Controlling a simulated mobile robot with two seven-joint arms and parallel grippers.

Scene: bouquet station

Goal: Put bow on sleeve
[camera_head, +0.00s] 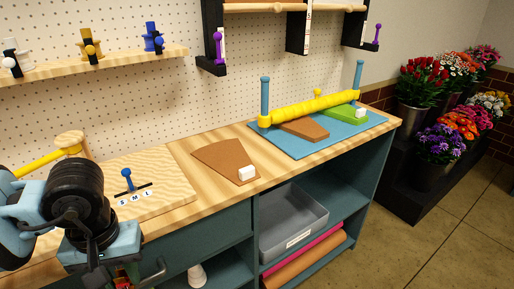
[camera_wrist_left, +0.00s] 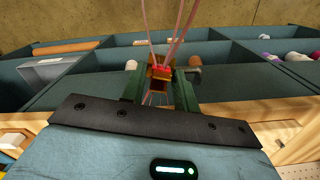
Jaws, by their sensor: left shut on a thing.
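My left gripper (camera_head: 125,272) is at the lower left, over the counter's front edge. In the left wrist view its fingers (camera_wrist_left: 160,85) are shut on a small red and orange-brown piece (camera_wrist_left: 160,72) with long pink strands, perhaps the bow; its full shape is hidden. A brown sleeve-like sheet (camera_head: 222,160) lies flat on the wooden counter, with a white block (camera_head: 248,174) on its near corner. Another brown piece (camera_head: 305,129) lies on the blue mat (camera_head: 290,145), apart from my gripper. My right gripper is not in view.
A wooden board with S, M, L marks and a blue-knobbed slider (camera_head: 127,178) lies beside my arm. A yellow roller (camera_head: 312,107) spans the mat between blue posts. A shelf (camera_head: 110,68) holds white, gold and blue items. A grey bin (camera_head: 293,222) sits below the counter.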

